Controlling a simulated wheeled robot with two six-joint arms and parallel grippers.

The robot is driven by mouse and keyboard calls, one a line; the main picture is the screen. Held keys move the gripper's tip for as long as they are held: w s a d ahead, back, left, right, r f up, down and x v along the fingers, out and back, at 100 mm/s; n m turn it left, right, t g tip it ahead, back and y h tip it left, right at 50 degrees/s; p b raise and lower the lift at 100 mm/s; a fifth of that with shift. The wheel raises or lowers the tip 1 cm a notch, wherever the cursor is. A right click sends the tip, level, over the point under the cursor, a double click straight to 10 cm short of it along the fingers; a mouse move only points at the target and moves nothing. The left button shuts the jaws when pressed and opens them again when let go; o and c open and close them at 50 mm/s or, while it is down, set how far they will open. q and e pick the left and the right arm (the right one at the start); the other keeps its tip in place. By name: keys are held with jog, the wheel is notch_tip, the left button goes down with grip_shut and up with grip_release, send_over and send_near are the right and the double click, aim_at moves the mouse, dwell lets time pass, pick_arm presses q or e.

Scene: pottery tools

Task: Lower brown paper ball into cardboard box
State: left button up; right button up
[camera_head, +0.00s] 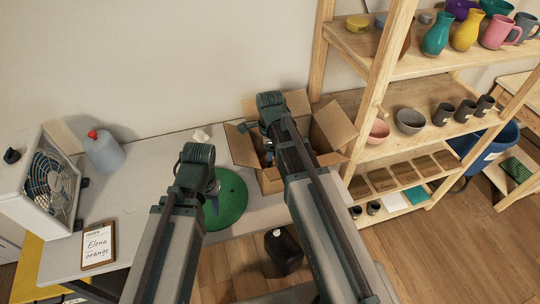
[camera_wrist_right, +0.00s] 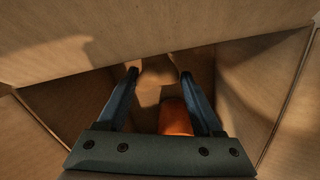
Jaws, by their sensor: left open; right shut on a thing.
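The open cardboard box (camera_head: 243,150) stands at the back right of the table, flaps spread. My right gripper (camera_head: 267,147) reaches down into it. In the right wrist view, cardboard walls surround this gripper (camera_wrist_right: 158,75). Its fingers are shut on the brown paper ball (camera_wrist_right: 157,70), which blends with the cardboard behind it, so its outline is unclear. Whether the ball touches the box floor I cannot tell. My left gripper (camera_head: 205,190) is open over the green disc, away from the box.
An orange thing (camera_wrist_right: 175,118) shows in the box below my right gripper. A green disc (camera_head: 232,198) lies left of the box. A fan heater (camera_head: 50,180), a grey jug (camera_head: 104,152) and a clipboard (camera_head: 98,246) are at the left. A pottery shelf (camera_head: 365,95) stands close on the right.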

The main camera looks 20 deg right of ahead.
pick_arm(q)
jog(key=shift+f+b, duration=1.55)
jog(key=shift+f, duration=0.05)
pick_arm(e)
jog(key=shift+f, duration=1.55)
jog(key=o, duration=1.3)
jog(key=shift+o, duration=0.2)
pick_arm(q)
jog(key=shift+r, duration=0.2)
pick_arm(e)
jog(key=shift+r, duration=0.15)
pick_arm(q)
notch_tip(320, 180, up, 14)
jog(key=p, duration=1.4)
jog(key=shift+f, duration=0.25)
pick_arm(e)
notch_tip(320, 180, up, 14)
jog(key=shift+f, duration=0.2)
